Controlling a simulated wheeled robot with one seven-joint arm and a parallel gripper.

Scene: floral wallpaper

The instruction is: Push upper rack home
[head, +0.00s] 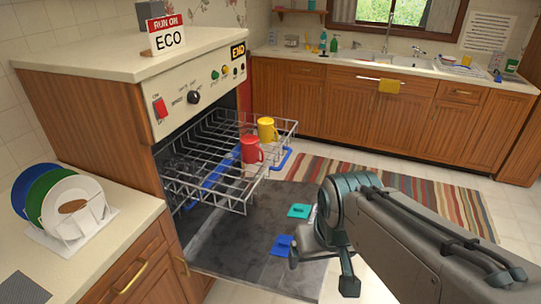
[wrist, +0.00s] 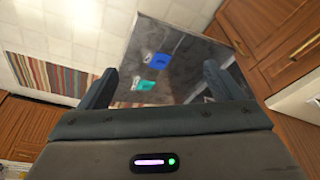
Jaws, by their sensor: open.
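The dishwasher's upper rack (head: 215,165) is a white wire rack, pulled out of the dishwasher over the lowered door. A red mug (head: 250,150) and a yellow mug (head: 266,130) stand in its outer right part. The dishwasher door (head: 240,225) lies open and flat below the rack; it also shows in the wrist view (wrist: 205,62). My gripper (head: 322,262) is low over the door's outer right side, to the right of the rack and apart from it. In the wrist view my gripper (wrist: 160,85) has its two fingers wide apart with nothing between them. The rack is not in the wrist view.
A blue piece (head: 283,245) and a teal piece (head: 298,211) lie on the door. A plate stand (head: 85,225) with several plates is on the left counter. A striped rug (head: 400,190) covers the floor before the sink cabinets (head: 350,110).

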